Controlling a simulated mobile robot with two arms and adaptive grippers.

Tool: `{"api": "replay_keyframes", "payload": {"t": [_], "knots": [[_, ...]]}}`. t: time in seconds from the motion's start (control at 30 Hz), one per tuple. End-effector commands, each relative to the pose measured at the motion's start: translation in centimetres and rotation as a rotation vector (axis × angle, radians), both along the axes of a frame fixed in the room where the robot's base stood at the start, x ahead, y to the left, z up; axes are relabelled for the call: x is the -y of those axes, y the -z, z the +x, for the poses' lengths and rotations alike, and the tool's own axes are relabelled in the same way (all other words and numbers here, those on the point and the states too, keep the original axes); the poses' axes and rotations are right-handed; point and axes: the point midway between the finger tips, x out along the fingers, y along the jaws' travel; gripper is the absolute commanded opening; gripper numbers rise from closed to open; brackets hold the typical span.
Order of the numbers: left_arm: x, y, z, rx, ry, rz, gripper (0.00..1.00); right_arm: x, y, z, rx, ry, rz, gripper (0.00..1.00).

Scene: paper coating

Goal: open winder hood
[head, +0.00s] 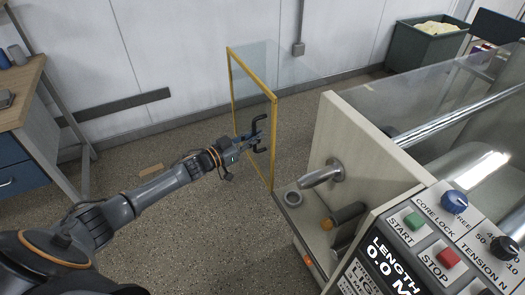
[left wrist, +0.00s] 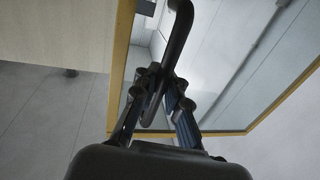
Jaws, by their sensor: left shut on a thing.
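The winder hood (head: 274,160) is a clear panel in a yellow frame. It stands upright and swung out to the left of the winder (head: 345,140). A black bar handle (head: 259,120) is on the hood. My left gripper (head: 257,142) is shut on this handle. In the left wrist view, the fingers (left wrist: 160,88) close around the black handle (left wrist: 181,30), with the yellow frame (left wrist: 118,60) and clear pane behind. My right gripper is not in view.
A control panel (head: 425,250) with buttons and knobs is at the front right. A wooden-topped bench (head: 20,90) stands at the left. A green bin (head: 425,45) is at the back. The floor left of the hood is mostly clear.

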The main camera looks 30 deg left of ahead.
Motion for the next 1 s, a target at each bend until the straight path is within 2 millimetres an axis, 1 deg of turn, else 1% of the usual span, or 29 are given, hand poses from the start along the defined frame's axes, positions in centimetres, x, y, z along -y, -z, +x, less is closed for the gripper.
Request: {"api": "replay_keyframes", "payload": {"t": [0.03,0.13,0.23,0.47,0.67,0.7,0.8,1.0], "knots": [[-1.2,0.7,0.5,-0.006,-0.01,0.01,0.0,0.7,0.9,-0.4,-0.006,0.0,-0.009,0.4],[-2.0,0.6,1.1,-0.007,-0.009,0.009,0.0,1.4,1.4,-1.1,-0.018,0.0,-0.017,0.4],[-2.5,0.5,1.5,-0.008,-0.008,0.009,0.0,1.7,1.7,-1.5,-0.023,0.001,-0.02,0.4],[-2.8,0.5,1.7,-0.01,-0.009,0.009,0.0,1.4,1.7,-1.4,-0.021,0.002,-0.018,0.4],[-2.8,0.5,1.7,-0.011,-0.009,0.009,0.0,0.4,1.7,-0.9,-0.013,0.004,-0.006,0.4],[-2.8,0.5,1.7,-0.011,-0.009,0.009,0.17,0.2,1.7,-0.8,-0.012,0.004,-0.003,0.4],[-2.7,0.4,1.7,-0.009,-0.007,0.008,0.35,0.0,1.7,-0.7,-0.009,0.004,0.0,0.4],[-2.5,0.2,1.7,-0.005,-0.004,0.005,0.35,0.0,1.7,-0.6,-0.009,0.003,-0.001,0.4]]}}
